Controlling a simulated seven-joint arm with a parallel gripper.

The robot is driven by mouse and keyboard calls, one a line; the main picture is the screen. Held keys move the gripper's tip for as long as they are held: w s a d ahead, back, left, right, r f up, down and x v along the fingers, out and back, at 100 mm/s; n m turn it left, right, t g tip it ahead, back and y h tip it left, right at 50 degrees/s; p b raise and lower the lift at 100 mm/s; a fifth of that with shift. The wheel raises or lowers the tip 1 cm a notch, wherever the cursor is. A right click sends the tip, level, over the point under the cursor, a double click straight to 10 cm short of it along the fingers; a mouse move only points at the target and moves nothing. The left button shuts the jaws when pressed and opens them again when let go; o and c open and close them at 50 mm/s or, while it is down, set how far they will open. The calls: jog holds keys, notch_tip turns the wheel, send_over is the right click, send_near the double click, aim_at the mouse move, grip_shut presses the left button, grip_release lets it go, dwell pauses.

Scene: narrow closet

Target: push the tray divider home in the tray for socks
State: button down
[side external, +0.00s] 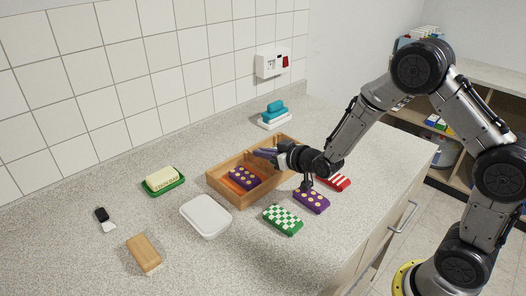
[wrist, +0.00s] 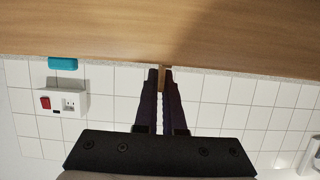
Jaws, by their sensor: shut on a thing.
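The wooden tray (side external: 242,203) sits on the counter, with a purple yellow-dotted bundle (side external: 243,176) and an orange one (side external: 229,186) in its left part. My gripper (side external: 265,153) reaches in low over the tray's right part, fingers pointing left. In the wrist view my gripper (wrist: 163,72) is closed on a thin light-wood piece (wrist: 166,76), apparently the tray divider. A broad wooden surface fills the top of that view; I cannot tell whether it is divider or tray. In the side view my gripper hides the divider, so its seating in the tray cannot be seen.
Purple (side external: 311,200), red-striped (side external: 335,182) and green-checked (side external: 283,220) bundles lie in front of the tray. A white container (side external: 206,215) is close by at left. A butter dish (side external: 163,182) and a wooden block (side external: 143,253) stand further left. The tiled wall is behind.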

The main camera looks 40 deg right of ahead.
jog(key=shift+f, duration=0.1)
jog(key=c, duration=0.9)
grip_release()
jog(key=shift+s, duration=0.1)
jog(key=v, duration=1.3)
jog(key=shift+s, duration=0.3)
jog(key=shift+r, duration=0.3)
